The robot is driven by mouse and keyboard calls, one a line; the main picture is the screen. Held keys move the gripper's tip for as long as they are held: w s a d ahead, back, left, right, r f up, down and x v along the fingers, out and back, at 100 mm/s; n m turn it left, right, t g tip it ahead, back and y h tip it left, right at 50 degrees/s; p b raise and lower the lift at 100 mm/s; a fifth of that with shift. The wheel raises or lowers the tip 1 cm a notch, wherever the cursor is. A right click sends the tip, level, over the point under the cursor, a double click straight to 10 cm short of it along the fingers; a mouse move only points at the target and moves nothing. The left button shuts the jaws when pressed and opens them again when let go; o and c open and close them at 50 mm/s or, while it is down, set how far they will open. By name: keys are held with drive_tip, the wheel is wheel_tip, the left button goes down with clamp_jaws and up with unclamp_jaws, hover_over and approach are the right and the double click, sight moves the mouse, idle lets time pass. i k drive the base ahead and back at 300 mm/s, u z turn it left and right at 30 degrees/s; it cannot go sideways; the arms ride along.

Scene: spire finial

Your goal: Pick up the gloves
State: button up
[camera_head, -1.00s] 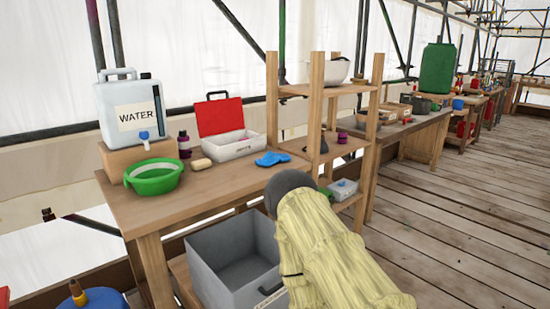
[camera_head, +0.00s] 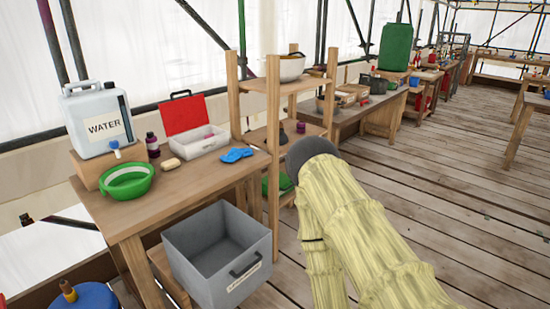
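The blue gloves (camera_head: 237,155) lie on the wooden table (camera_head: 190,190), near its right end. They sit just right of the open white box with the red lid (camera_head: 195,128). My arm, in a pale yellow sleeve with a dark grey rounded part at its far end, reaches in from the lower right. That end is right of the gloves and apart from them, in front of the shelf. My gripper's fingers do not show.
A water container (camera_head: 100,118), a green basin (camera_head: 127,181) and a soap bar (camera_head: 171,164) stand left on the table. A grey bin (camera_head: 218,255) stands below its front. A wooden shelf (camera_head: 273,130) rises at its right. The plank floor at right is open.

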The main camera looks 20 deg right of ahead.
sight(235, 154)
drive_tip(key=z, duration=0.3)
drive_tip(key=k, duration=0.3)
drive_tip(key=u, duration=0.5)
drive_tip(key=i, duration=0.6)
drive_tip(key=u, duration=0.65)
drive_tip(key=i, duration=0.65)
drive_tip(key=z, duration=0.25)
